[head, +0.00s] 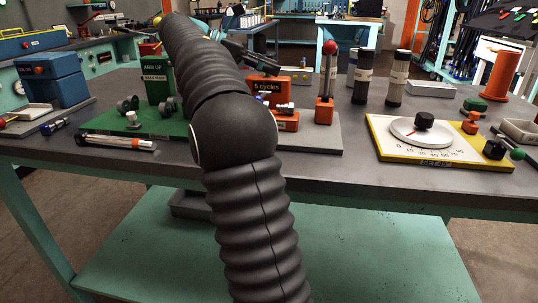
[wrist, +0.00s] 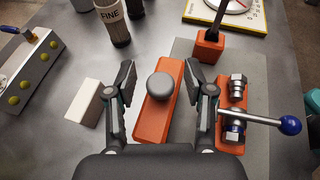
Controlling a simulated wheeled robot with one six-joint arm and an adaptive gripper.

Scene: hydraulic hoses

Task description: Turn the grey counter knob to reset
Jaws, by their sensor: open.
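The grey counter knob (wrist: 161,87) is a rounded grey cap on top of an orange counter block (wrist: 158,118) in the wrist view. In the head view the counter block (head: 265,87) has a "5 cycles" label on its front; I cannot make out the knob there. My gripper (wrist: 160,80) is open in the wrist view, one finger to the left and one to the right of the knob, with gaps on both sides. How high the fingertips are relative to the knob is hard to tell. In the head view my arm partly hides the gripper.
An orange lever block (wrist: 209,46) stands just ahead and right of my gripper. A valve with a blue ball handle (wrist: 290,125) is close on the right. Cylinders, one marked FINE (wrist: 112,22), and a dial board (head: 440,150) stand beyond.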

